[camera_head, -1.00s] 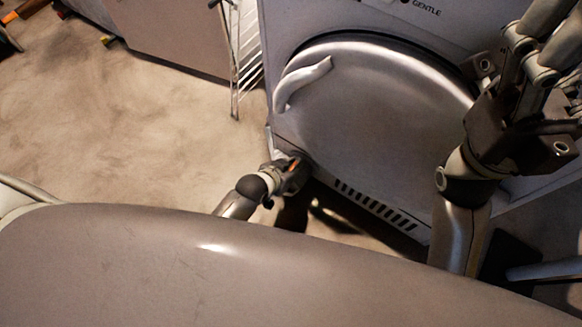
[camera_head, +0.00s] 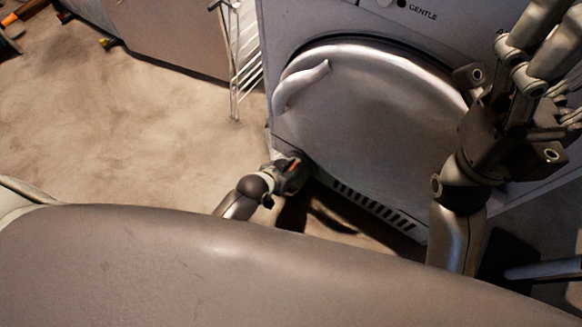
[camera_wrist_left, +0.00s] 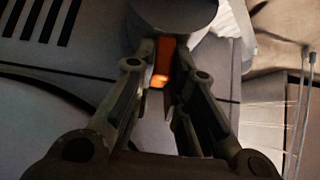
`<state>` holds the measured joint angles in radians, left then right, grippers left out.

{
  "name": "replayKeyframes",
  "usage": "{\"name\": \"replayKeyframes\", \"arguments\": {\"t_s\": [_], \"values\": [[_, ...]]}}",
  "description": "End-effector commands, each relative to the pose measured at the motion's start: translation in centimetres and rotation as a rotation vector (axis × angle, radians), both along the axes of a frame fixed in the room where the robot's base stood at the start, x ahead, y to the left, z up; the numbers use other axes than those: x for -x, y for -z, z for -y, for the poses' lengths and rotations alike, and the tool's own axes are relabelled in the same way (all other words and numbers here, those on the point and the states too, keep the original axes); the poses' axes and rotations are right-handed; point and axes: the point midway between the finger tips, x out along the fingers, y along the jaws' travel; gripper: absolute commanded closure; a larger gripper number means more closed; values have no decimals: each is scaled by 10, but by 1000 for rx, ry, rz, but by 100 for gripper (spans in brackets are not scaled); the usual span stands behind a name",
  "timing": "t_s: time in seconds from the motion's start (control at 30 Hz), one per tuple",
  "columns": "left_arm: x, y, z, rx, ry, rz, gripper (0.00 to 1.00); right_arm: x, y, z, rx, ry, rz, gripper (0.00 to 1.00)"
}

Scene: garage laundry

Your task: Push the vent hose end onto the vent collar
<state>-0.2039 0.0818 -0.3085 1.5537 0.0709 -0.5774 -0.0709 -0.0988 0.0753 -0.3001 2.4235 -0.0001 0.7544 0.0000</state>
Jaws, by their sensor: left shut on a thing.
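My left gripper (camera_head: 293,170) is low at the dryer's lower left front corner. It is shut on a small orange piece, which shows between its fingers in the left wrist view (camera_wrist_left: 162,62). A dark round part (camera_wrist_left: 175,12) lies just beyond the fingertips there, with a pale piece (camera_wrist_left: 233,35) beside it. I cannot tell whether the round part is the hose end or the vent collar, nor whether the two touch. My right gripper (camera_head: 548,70) is raised at the upper right before the dryer door; its fingertips are partly cut off.
The dryer (camera_head: 385,125) has a round door with a pale curved handle (camera_head: 302,86) and a slotted grille (camera_head: 375,205) below. A white wire rack (camera_head: 240,60) stands left of it. A broad brown-grey surface (camera_head: 180,255) fills the foreground. The floor at left is mostly clear.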

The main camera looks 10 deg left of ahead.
Motion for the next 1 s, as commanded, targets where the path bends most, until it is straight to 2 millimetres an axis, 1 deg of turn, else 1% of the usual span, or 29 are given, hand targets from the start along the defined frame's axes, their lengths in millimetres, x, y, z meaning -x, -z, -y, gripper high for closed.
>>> {"name": "replayKeyframes", "arguments": {"t_s": [0.53, 0.57, 0.73, 1.0], "values": [[-5, -1, 2, 1, 0, 2, 100, 1, -2, 0, -1, -1, 8, 36], [-5, -1, 2, 1, 0, 2, 83, 1, -2, 0, -1, -1, 8, 36], [-5, 0, 2, 0, 0, 1, 61, 1, -2, 0, -1, -1, 8, 36], [-4, 0, 1, 0, 0, -1, 61, 1, 0, 0, 3, 0, -2, 36]]}}
